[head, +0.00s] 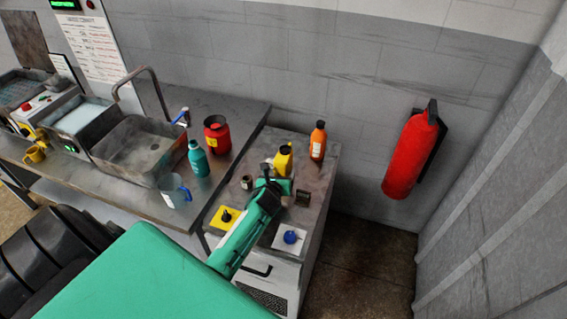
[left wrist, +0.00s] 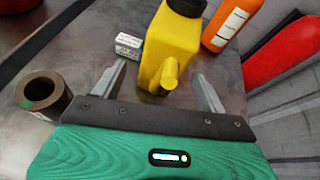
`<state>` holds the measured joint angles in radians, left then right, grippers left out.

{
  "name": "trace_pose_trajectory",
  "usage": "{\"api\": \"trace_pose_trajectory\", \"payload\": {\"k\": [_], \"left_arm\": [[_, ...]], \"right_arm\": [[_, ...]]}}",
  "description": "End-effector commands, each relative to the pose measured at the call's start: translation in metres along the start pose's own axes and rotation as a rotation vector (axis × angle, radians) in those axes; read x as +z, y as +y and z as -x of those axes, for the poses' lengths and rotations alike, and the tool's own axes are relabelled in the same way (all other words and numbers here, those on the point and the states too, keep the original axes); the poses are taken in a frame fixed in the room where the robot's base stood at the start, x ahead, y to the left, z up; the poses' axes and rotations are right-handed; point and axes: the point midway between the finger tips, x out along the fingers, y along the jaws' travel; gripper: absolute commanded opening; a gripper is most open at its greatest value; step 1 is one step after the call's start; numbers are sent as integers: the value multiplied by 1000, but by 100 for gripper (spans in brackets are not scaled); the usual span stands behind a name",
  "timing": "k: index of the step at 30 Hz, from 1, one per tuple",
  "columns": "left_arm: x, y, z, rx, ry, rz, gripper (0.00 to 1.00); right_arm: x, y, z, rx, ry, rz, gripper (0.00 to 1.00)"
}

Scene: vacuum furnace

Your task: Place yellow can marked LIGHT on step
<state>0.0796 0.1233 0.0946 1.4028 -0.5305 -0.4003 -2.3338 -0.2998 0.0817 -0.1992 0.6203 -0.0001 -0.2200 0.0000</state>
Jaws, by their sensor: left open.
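The yellow can (head: 283,160) with a black cap stands on the grey cabinet top, close to the wall. In the left wrist view the yellow can (left wrist: 170,48) stands between and ahead of the fingers, its yellow spout toward me. No LIGHT marking is readable. My left gripper (head: 271,178) is just in front of the can. In the left wrist view the left gripper (left wrist: 158,72) is open, a finger on each side of the can, with no clear contact. I cannot tell which surface is the step. My right gripper is not in view.
An orange bottle (head: 318,141) stands right of the can. A small labelled block (left wrist: 128,46) and a hollow brown cylinder (left wrist: 43,92) are to its left. A dark block (head: 302,198) stands near the cabinet's right edge. A red extinguisher (head: 410,155) hangs on the wall.

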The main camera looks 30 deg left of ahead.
Motion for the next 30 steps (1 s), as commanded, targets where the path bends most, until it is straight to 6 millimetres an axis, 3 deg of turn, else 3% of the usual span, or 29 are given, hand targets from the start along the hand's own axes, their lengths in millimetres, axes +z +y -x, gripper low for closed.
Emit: {"api": "trace_pose_trajectory", "payload": {"k": [7,15,21,30], "left_arm": [[-1,0,-1,0,1,0,74],[-1,0,-1,0,1,0,23],[0,0,-1,0,0,0,17],[3,0,0,1,-1,-1,17]], "right_arm": [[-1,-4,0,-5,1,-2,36],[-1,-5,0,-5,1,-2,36],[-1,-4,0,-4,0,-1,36],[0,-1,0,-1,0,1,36]]}}
